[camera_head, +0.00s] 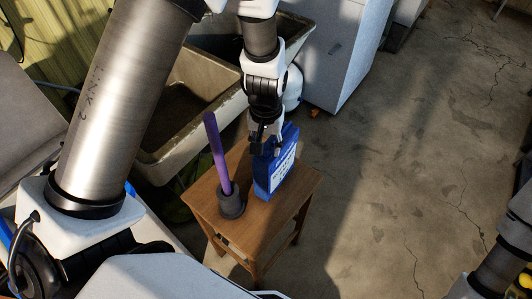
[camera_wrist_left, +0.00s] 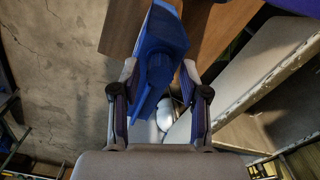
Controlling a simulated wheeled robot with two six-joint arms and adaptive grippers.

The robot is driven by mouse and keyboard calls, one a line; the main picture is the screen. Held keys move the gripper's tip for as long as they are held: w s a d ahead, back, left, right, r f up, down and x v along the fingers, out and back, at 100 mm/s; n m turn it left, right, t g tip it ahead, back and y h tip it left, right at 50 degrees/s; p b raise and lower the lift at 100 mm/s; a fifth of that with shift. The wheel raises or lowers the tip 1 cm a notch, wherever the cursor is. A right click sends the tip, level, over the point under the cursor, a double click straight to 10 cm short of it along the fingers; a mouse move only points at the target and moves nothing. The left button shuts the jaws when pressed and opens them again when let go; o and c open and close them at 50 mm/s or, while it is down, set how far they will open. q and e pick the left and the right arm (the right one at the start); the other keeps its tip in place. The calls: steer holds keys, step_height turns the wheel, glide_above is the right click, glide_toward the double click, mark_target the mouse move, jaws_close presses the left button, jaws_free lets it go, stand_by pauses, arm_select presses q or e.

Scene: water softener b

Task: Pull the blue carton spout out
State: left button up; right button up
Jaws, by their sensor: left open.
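The blue carton (camera_head: 274,176) stands on a small wooden stool (camera_head: 252,232), with a pale label on its side. My left gripper (camera_head: 265,150) is above the carton's top edge, pointing down. In the left wrist view, the carton (camera_wrist_left: 160,38) lies between the spread fingers of the left gripper (camera_wrist_left: 159,75). A round blue part, seemingly the spout (camera_wrist_left: 158,69), shows on its top between the fingers. In the head view the spout is hidden by the gripper. I cannot tell whether a finger touches the carton.
A plunger with a purple handle (camera_head: 217,155) and dark cup (camera_head: 231,202) stands left of the carton on the stool. A stained sink basin (camera_head: 178,150) is behind it. A pale cabinet (camera_head: 345,50) stands at the back.

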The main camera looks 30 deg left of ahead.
arm_select(q)
steer(key=shift+s+r, duration=0.1)
steer(key=shift+s, duration=0.05)
steer(key=shift+c, duration=0.7)
jaws_close()
steer(key=shift+r+p, duration=0.6)
steer(key=shift+p, duration=0.1)
steer(key=shift+o, duration=1.8)
jaws_free()
steer(key=shift+f, duration=0.1)
